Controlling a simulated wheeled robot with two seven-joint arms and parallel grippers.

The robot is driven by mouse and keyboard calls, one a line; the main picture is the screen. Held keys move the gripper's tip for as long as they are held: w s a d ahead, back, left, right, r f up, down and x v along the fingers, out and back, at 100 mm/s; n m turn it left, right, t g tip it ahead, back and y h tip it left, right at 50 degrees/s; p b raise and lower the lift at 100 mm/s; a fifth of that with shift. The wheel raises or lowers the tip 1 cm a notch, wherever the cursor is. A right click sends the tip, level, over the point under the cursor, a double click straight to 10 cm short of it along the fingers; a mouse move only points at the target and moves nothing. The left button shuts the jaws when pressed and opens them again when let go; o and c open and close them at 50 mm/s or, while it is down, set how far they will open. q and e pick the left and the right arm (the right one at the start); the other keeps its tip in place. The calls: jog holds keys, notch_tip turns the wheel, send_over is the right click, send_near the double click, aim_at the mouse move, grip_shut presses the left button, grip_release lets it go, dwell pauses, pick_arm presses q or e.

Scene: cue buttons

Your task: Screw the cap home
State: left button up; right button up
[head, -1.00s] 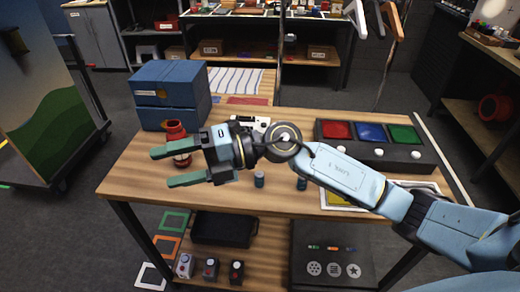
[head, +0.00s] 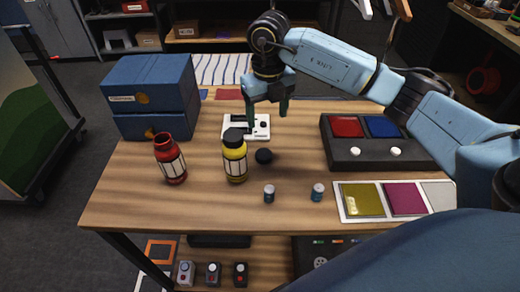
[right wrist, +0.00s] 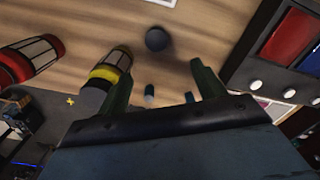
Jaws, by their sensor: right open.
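A red bottle (head: 170,160) with a pale label and an open-looking red neck stands at the left of the table. A yellow bottle (head: 235,160) with a black top stands upright beside it. A round black cap (head: 263,156) lies on the wood just right of the yellow bottle. The right wrist view also shows the red bottle (right wrist: 32,60), the yellow bottle (right wrist: 106,72) and the black cap (right wrist: 156,39). My right gripper (head: 267,112) is open, pointing down, empty, behind the cap and in front of the view of a white device. My left gripper is out of view.
The white device (head: 258,129) sits behind the bottles, and a blue box (head: 150,95) at the back left. Two small cylinders (head: 269,193) (head: 317,192) stand near the front. A dark button panel (head: 365,153) and a colored-square sheet (head: 345,211) occupy the right. Front left wood is clear.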

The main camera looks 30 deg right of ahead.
send_over(263, 154)
jog(key=f, duration=0.7)
jog(key=shift+s+d+f, duration=0.25)
jog(key=shift+s+d, duration=0.05)
jog(key=shift+f, duration=0.4)
jog(key=f, duration=0.5)
jog(key=shift+w+a+f, duration=0.1)
jog(key=shift+w+a, duration=0.1)
jog(key=shift+a, duration=0.05)
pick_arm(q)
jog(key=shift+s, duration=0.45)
pick_arm(e)
jog(key=shift+c, duration=0.2)
